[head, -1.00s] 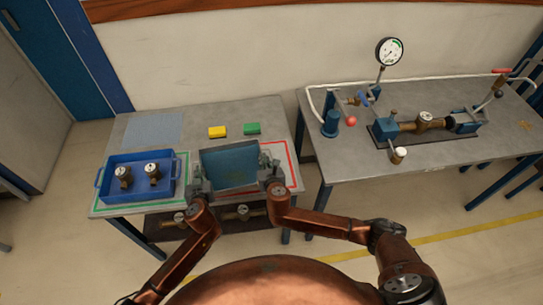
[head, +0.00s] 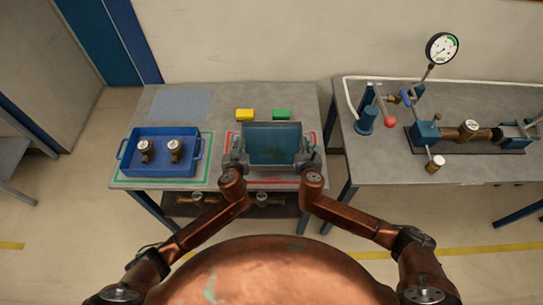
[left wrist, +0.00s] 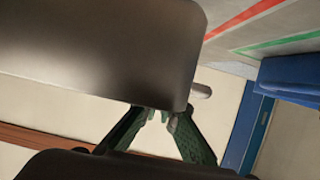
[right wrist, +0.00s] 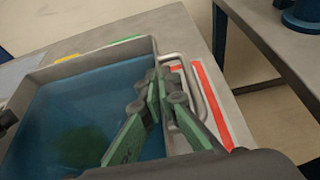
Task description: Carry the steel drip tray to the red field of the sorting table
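The steel drip tray (head: 272,158) hangs between my two grippers over the red-outlined field (head: 318,142) of the sorting table (head: 215,105). Its inside looks bluish. My left gripper (head: 237,160) is at the tray's left end, and my right gripper (head: 306,158) at its right end. In the right wrist view, the fingers (right wrist: 157,88) close on the tray's handle side, with a red stripe (right wrist: 210,100) beyond. In the left wrist view, the fingertips (left wrist: 163,116) meet beside the tray's grey outside (left wrist: 100,45), partly hidden. I cannot tell whether the tray touches the table.
A blue crate (head: 160,169) with two brass meters stands in the green field at left. A lower shelf holds more meters. A second bench (head: 385,160) with a gauge rig stands at right.

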